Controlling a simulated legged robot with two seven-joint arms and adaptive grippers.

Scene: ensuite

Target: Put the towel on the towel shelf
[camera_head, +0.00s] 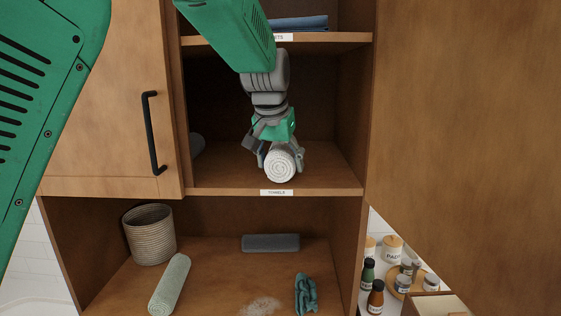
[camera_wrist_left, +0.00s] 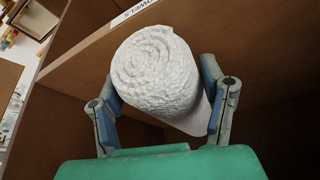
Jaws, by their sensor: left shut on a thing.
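A rolled white towel (camera_head: 280,166) is held in my left gripper (camera_head: 279,158), whose fingers are shut on its two sides. The towel's spiral end faces the head camera. In the left wrist view the same towel (camera_wrist_left: 158,75) sits between the blue-padded fingers of my left gripper (camera_wrist_left: 160,100). Towel and gripper are inside the middle compartment, over the towel shelf (camera_head: 225,179), near its front edge label. I cannot tell whether the towel touches the shelf board. My right gripper is not in view.
A closed cabinet door (camera_head: 105,110) stands left, a wooden panel (camera_head: 460,120) right. Below are a woven basket (camera_head: 150,234), a green roll (camera_head: 170,285), a grey block (camera_head: 270,243) and a teal cloth (camera_head: 305,295).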

